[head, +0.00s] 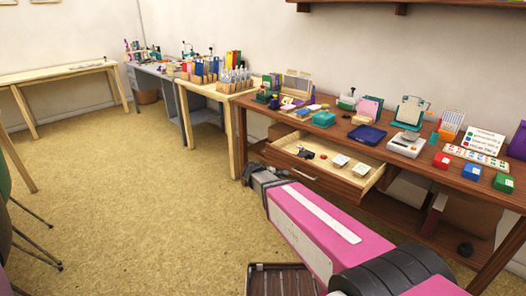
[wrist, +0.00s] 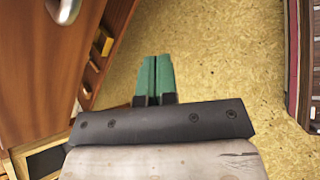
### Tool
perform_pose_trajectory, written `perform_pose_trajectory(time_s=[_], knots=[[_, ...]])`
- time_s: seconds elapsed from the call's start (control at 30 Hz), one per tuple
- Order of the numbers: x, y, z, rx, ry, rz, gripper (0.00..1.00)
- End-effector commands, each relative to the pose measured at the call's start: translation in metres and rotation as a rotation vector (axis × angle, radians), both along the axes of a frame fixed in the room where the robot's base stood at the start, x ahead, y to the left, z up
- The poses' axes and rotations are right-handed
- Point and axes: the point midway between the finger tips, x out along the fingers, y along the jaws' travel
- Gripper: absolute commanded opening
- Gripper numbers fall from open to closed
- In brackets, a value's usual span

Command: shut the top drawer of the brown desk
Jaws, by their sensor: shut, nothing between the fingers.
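The brown desk (head: 440,178) stands along the wall at the right of the head view. Its top drawer (head: 325,183) is pulled out, showing a light wood inside. Small dark items and two light pads lie in the drawer. My gripper (head: 257,172) is at the drawer's left front corner in the head view; contact cannot be told. In the wrist view its green fingers (wrist: 153,80) are together and empty, over the floor. A brown panel with a metal handle (wrist: 62,8), apparently the drawer front, is left of the fingers.
The desktop holds a blue tray (head: 367,134), a white device (head: 407,145), a red inkpad (head: 442,160) and several other items. A dark slatted object (head: 283,280) is low in front.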

Motion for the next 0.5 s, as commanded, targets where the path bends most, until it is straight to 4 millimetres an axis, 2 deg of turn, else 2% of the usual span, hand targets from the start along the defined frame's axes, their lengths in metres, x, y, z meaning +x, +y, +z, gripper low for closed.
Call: perform_pose_trajectory(time_s=[0.03,0.1,0.3,0.4,0.5], knots=[[0.016,0.024,0.007,-0.095,0.018,0.087,0.00],[0.029,0.053,0.020,-0.238,0.045,0.196,0.00],[0.053,0.134,0.058,-0.609,0.100,0.419,0.00],[0.057,0.163,0.072,-0.735,0.116,0.474,0.00],[0.058,0.180,0.079,-0.808,0.122,0.502,0.00]])
